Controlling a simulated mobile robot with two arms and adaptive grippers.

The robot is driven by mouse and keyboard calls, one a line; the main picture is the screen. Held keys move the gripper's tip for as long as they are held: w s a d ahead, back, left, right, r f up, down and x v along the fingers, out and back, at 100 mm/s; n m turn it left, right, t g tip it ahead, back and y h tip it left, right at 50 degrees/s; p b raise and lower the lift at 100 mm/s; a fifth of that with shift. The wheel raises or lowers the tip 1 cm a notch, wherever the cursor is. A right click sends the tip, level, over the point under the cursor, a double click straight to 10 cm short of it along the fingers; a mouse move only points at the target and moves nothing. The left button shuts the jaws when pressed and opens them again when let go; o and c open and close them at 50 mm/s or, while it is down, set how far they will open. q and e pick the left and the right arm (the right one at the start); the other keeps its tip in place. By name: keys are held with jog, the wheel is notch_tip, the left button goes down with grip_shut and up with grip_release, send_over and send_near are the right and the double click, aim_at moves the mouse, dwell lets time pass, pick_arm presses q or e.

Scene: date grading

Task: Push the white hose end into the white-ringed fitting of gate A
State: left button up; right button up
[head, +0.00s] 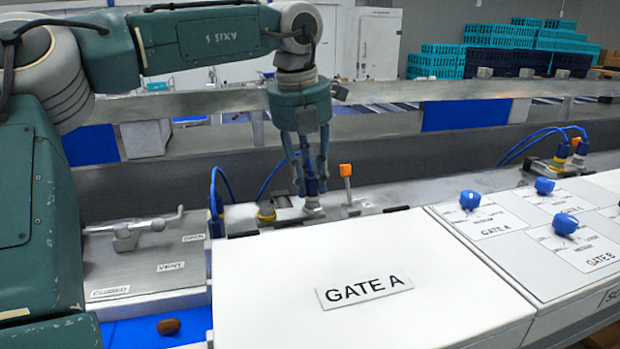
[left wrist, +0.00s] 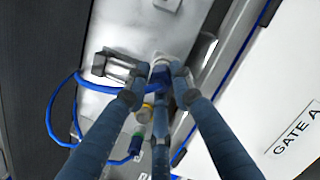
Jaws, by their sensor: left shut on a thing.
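My left gripper (head: 312,190) points down behind the gate A box and is shut on a hose end. In the left wrist view its fingertips (left wrist: 162,78) close around this hose end (left wrist: 159,73), which looks dark blue with a pale band. A blue hose (left wrist: 55,110) loops to it from the left. A pale metal fitting (head: 312,205) is right under the fingertips in the head view; the fingers partly hide it. I cannot tell whether the hose end is inside it or just above. My right gripper is not in view.
The GATE A box (head: 270,270) is in front. A metal rail (head: 400,95) runs behind. A vent panel with a handle (head: 145,255) lies at left.

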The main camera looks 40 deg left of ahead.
pick_arm(q)
jog(key=o, duration=1.1)
jog(key=p+v, duration=0.3)
jog(key=w+p+v, duration=0.1)
jog(key=p+v, duration=0.2)
jog(key=w+p+v, duration=0.1)
jog(key=p+v, duration=0.2)
jog(key=v, duration=0.1)
jog(key=shift+w+a+r, duration=0.1)
jog(key=shift+a+r, duration=0.05)
dwell(0.4)
jog(key=shift+a, duration=0.1)
dwell(0.3)
